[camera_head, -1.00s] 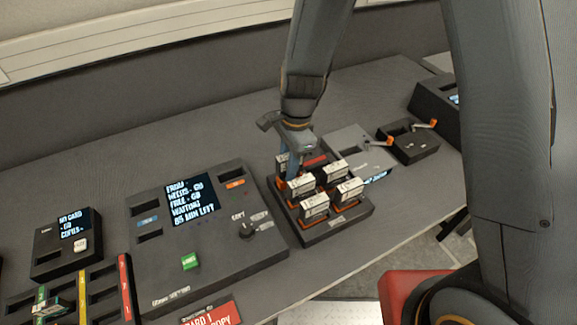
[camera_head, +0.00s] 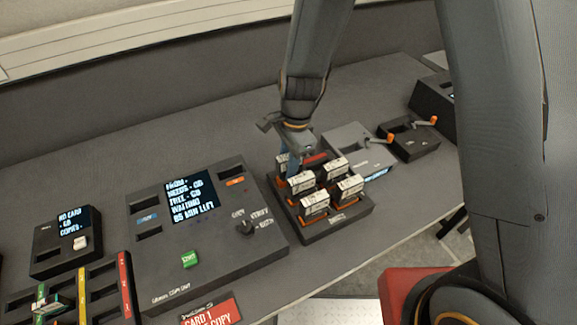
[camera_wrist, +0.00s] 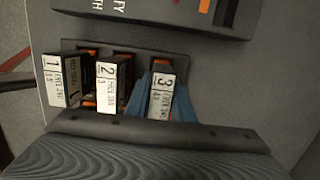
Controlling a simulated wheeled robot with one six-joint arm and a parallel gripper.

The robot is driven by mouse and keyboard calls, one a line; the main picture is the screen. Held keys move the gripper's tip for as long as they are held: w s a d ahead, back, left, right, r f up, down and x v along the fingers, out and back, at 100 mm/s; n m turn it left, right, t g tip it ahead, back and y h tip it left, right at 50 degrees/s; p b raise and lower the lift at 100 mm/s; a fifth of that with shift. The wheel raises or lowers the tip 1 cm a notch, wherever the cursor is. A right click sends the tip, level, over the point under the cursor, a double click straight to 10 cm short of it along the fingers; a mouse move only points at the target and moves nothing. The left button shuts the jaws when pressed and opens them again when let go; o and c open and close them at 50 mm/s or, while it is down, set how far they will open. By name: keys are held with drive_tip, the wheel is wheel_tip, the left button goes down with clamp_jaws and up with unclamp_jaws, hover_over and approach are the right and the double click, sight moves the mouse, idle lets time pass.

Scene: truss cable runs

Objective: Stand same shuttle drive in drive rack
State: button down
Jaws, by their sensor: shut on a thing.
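The drive rack (camera_head: 338,222) is a dark tray on the bench, with several white-labelled shuttle drives standing in orange-edged slots. My gripper (camera_head: 291,166) reaches down at its back left corner, and its blue fingers are partly hidden by the drives and the arm. In the wrist view my gripper (camera_wrist: 168,98) is shut on the drive labelled 3 (camera_wrist: 161,97), with blue fingers on both sides. That drive is upright in line with drive 2 (camera_wrist: 108,88) and drive 1 (camera_wrist: 62,82). I cannot tell whether its foot is fully seated.
Left of the rack is a copy unit (camera_head: 165,262) with a lit screen, knob and green button. A small card reader (camera_head: 50,250) and a colour-striped tray (camera_head: 105,300) stand further left. A grey box (camera_head: 345,145) and a black box with orange-tipped levers (camera_head: 410,148) stand behind right.

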sight(287, 156)
drive_tip(key=shift+f, duration=0.6)
idle(0.5)
drive_tip(key=c, duration=1.1)
unclamp_jaws()
drive_tip(key=shift+r, duration=0.1)
wheel_tip(287, 156, up, 7)
drive_tip(key=p, duration=0.7)
drive_tip(key=shift+r, duration=0.2)
